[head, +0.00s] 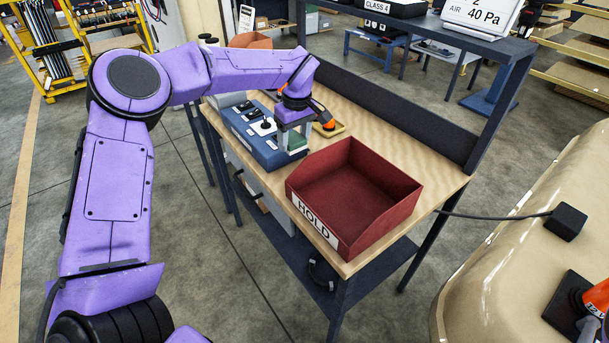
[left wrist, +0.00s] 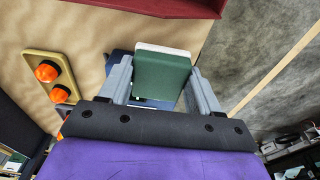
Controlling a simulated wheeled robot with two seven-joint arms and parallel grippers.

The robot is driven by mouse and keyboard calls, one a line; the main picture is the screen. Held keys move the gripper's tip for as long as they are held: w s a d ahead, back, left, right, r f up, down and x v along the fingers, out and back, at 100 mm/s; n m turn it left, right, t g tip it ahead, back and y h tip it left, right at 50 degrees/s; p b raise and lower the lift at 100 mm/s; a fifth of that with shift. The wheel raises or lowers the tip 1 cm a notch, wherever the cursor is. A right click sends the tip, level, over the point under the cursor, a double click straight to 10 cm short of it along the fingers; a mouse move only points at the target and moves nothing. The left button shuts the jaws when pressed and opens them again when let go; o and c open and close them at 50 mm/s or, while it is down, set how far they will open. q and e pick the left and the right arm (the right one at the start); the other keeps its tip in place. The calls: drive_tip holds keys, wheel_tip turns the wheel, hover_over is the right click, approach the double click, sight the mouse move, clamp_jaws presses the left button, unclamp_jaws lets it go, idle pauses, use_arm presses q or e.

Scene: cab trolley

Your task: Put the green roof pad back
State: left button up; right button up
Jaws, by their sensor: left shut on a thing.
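The green roof pad (left wrist: 163,76) is a green block with a white layer along one edge. It sits between the two grey fingers of my left gripper (left wrist: 162,84) in the left wrist view. In the head view my left gripper (head: 295,138) points down over the right end of the blue tray (head: 262,152), with a bit of the green pad (head: 298,138) showing between its fingers. The tray carries black pieces and a white piece. Whether the pad touches the tray is hidden by the fingers.
A red HOLD bin (head: 398,213), empty, stands on the wooden bench (head: 441,178) close to the right of the tray. A tan plate with orange knobs (left wrist: 47,71) lies beside the gripper. A dark upright panel (head: 400,107) runs along the bench's back.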

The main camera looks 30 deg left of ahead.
use_arm(q)
drive_tip(key=shift+f, duration=0.5)
drive_tip(key=f, duration=0.3)
drive_tip(key=f+p, duration=0.1)
drive_tip(key=f, duration=0.4)
drive_tip(key=shift+d+f+p, duration=0.3)
drive_tip(key=shift+f+p, duration=0.05)
drive_tip(key=shift+f, duration=0.05)
drive_tip(key=shift+a+f, duration=0.1)
drive_tip(key=shift+f, duration=0.2)
drive_tip(key=shift+f, duration=0.1)
drive_tip(key=o, duration=1.1)
drive_tip(key=r, duration=0.4)
drive_tip(key=d+r+b, duration=0.1)
drive_tip(key=r, duration=0.7)
drive_tip(key=shift+s+d+r, duration=0.1)
drive_tip(key=shift+s+d, duration=0.1)
drive_tip(key=shift+s, duration=0.05)
